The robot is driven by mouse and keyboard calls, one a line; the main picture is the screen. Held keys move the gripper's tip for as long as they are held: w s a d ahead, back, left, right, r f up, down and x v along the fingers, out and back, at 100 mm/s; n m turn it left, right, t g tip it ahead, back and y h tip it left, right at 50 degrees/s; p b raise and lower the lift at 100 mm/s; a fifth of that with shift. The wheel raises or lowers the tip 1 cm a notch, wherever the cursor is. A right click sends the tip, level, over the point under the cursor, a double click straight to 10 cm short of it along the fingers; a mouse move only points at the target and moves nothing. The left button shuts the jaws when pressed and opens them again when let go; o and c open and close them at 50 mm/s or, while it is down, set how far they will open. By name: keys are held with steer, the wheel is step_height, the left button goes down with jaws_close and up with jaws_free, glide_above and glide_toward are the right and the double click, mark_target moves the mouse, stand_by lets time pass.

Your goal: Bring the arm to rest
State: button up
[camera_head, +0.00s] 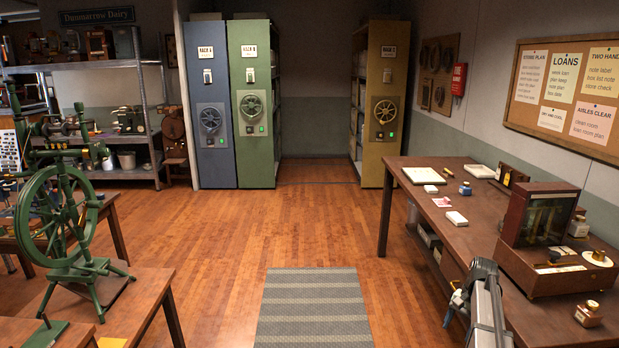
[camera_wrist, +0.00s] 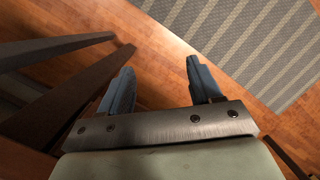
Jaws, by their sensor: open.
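My gripper (camera_wrist: 158,88) is open and empty in the wrist view. Its two blue-grey fingers stand apart, with wooden floor seen between and beyond them. In the head view my arm shows at the lower right, folded beside the left edge of the brown desk (camera_head: 398,228). My gripper (camera_head: 452,306) points down to the left there, small and partly hidden by the arm. It is over the floor, apart from the things on the desk top.
A striped grey rug (camera_head: 312,308) lies on the clear wooden floor (camera_head: 290,225); it also shows in the wrist view (camera_wrist: 245,45). A green spinning wheel (camera_head: 70,235) stands at left.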

steer(key=s+a+f+n+g, duration=0.1)
steer(key=s+a+f+n, duration=0.1)
steer(key=s+a+f, duration=0.85)
steer(key=s+a+f+n+g, duration=0.2)
steer(key=s+a+f, duration=0.5)
steer(key=f, duration=0.7)
steer(key=s+a+f+n, duration=0.1)
steer(key=s+a+f, duration=0.2)
steer(key=s, duration=0.6)
steer(key=s+a+f+n+g+h, duration=0.1)
steer(key=s+a+f, duration=0.3)
steer(key=s, duration=0.5)
steer(key=s+a+f+n+g+h, duration=0.1)
steer(key=s+a+f+n, duration=0.2)
steer(key=s, duration=0.6)
steer(key=shift+s+a+f, duration=0.4)
steer(key=shift+a+f, duration=0.1)
steer(key=shift+a, duration=0.3)
